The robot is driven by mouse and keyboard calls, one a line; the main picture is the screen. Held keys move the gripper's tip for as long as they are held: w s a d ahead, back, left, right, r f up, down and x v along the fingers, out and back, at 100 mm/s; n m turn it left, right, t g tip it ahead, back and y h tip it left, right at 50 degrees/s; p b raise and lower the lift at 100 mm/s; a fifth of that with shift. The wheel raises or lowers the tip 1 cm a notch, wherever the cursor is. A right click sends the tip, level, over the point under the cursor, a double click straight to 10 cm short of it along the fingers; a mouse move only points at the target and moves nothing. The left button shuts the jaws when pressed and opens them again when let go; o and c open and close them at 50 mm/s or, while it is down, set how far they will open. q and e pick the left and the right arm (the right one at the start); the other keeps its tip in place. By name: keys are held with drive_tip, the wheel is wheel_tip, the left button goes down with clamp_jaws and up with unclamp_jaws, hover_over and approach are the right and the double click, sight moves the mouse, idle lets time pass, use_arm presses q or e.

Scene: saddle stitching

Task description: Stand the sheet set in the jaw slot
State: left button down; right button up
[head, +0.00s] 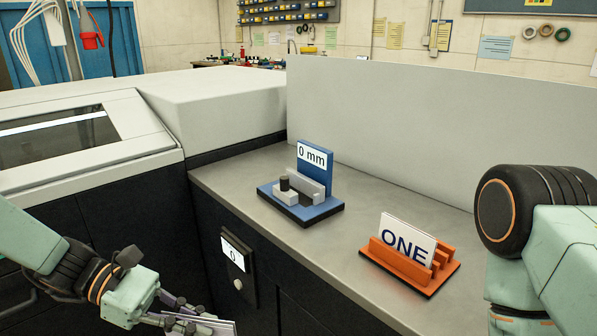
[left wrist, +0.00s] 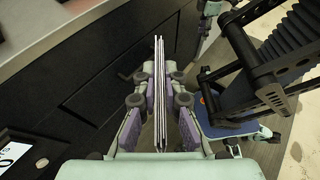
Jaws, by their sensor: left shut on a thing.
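My left gripper (head: 185,312) is low at the lower left of the head view, in front of the dark cabinet and below the worktop. It is shut on the sheet set (head: 218,326), a thin stack of white sheets partly cut off by the frame. In the left wrist view the sheet set (left wrist: 159,70) shows edge-on between the fingers (left wrist: 160,103). The blue jaw fixture (head: 316,212) stands on the worktop, with grey jaws (head: 306,184) and a "0 mm" sign. Its slot looks empty. My right arm shows at the right edge; its gripper is out of view.
An orange rack (head: 402,262) holding a white "ONE" card (head: 407,237) stands right of the fixture on the grey worktop (head: 240,180). A tall grey panel (head: 430,130) closes off the back. A small display (head: 234,254) is on the cabinet front. The worktop between fixture and rack is clear.

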use_arm(q)
drive_tip(key=shift+w+r+n+t, duration=0.1)
drive_tip(key=shift+w+n+t, duration=0.2)
drive_tip(key=shift+n+t, duration=0.7)
drive_tip(key=n+t, duration=0.1)
drive_tip(key=n+t+y, duration=0.1)
drive_tip(key=n+t, duration=0.1)
drive_tip(key=w+a+f+n+t, duration=0.1)
drive_tip(key=t, duration=0.1)
drive_tip(key=shift+n, duration=0.3)
drive_tip(key=shift+s+a+f+n+t+y+b, duration=0.15)
drive_tip(key=shift+f+n+t+y, duration=0.15)
drive_tip(key=shift+n+t+y, duration=0.15)
drive_tip(key=shift+a+f+n+t+y+b, duration=0.15)
drive_tip(key=shift+f+n+t+y, duration=0.15)
drive_tip(key=shift+t, duration=0.25)
